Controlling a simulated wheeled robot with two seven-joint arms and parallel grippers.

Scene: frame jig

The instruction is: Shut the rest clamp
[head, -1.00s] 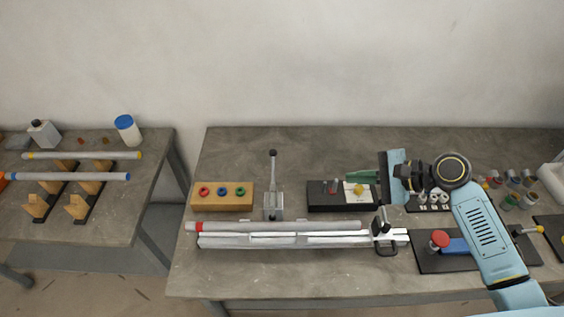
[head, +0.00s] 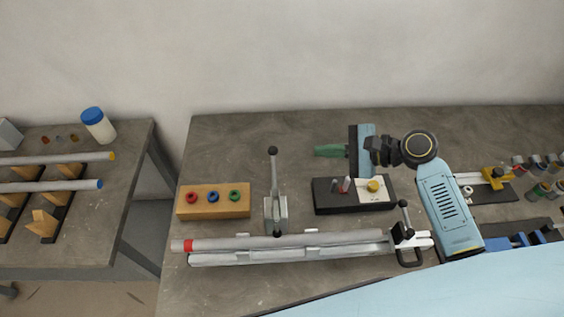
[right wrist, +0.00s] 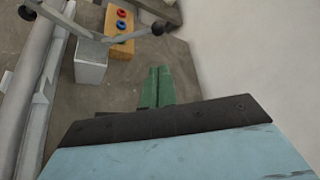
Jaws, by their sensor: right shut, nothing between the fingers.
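A grey toggle clamp (head: 276,212) stands behind the long rail (head: 330,253), its lever upright with a black knob (head: 272,150) on top. A grey tube with a red end (head: 290,241) lies along the rail. A smaller clamp (head: 403,235) with a black-knobbed lever sits at the rail's right end; I cannot tell which clamp is the rest clamp. My right gripper (head: 331,150), with green fingers, is shut and empty, right of the upright lever and apart from it. In the right wrist view its fingers (right wrist: 158,88) point toward the clamp's grey base (right wrist: 92,62). My left gripper is not in view.
A wooden block with coloured rings (head: 182,203) stands left of the toggle clamp. A black tray (head: 335,208) with small parts lies below my right gripper. Another table with tubes (head: 115,215) is at left. The bench behind the toggle clamp is clear.

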